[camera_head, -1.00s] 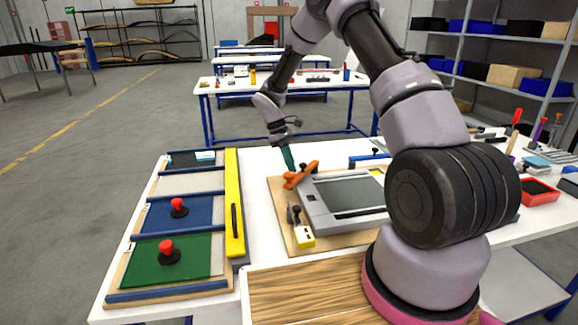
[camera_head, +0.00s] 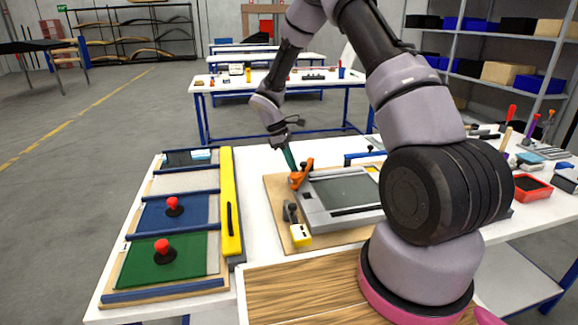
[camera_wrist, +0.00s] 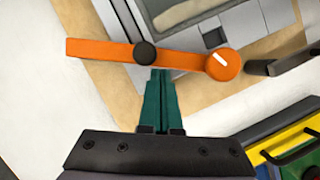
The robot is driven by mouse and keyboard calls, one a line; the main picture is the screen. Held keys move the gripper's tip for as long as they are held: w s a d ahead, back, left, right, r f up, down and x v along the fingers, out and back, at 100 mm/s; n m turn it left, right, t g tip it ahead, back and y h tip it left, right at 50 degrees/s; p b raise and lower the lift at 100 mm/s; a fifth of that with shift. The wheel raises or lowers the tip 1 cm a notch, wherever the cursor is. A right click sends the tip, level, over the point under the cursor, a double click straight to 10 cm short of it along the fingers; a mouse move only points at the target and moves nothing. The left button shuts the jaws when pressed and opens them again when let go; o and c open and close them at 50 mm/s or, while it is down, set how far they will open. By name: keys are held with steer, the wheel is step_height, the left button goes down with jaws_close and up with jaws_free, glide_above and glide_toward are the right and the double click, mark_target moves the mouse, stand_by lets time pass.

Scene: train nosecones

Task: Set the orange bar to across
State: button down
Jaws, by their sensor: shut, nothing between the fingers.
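The orange bar (camera_head: 301,175) sits at the far left corner of the grey framed device (camera_head: 345,190) and slants up to the right in the head view. In the wrist view the orange bar (camera_wrist: 105,49) runs nearly level across the picture, over the device's corner. It carries a black knob (camera_wrist: 145,53) and ends at the right in a round orange disc (camera_wrist: 221,65) with a white mark. My gripper (camera_wrist: 158,72) has teal fingers, closed together and empty. Their tips are at the bar's lower edge, just right of the knob; I cannot tell whether they touch.
The device lies on a tan board (camera_head: 275,215) with a yellow-and-white block (camera_head: 300,235) at its near left. Left of it is a rack with a yellow rail (camera_head: 231,200) and red-knobbed panels. A red tray (camera_head: 532,187) stands at the right.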

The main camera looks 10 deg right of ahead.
mark_target(305, 174)
steer(key=s+d+n, duration=0.1)
steer(key=s+d+n+t, duration=0.1)
steer(key=n, duration=0.1)
steer(key=shift+s+d, duration=0.15)
steer(key=shift+d, duration=0.15)
steer(key=shift+s+d+n+t+h, duration=0.15)
steer(key=shift+s+d+n+t, duration=0.2)
steer(key=shift+d+n, duration=0.45)
steer(key=shift+s+d+n+t+h, duration=0.2)
steer(key=shift+d+n+t, duration=0.25)
steer(key=shift+n, duration=0.45)
steer(key=shift+d, duration=0.1)
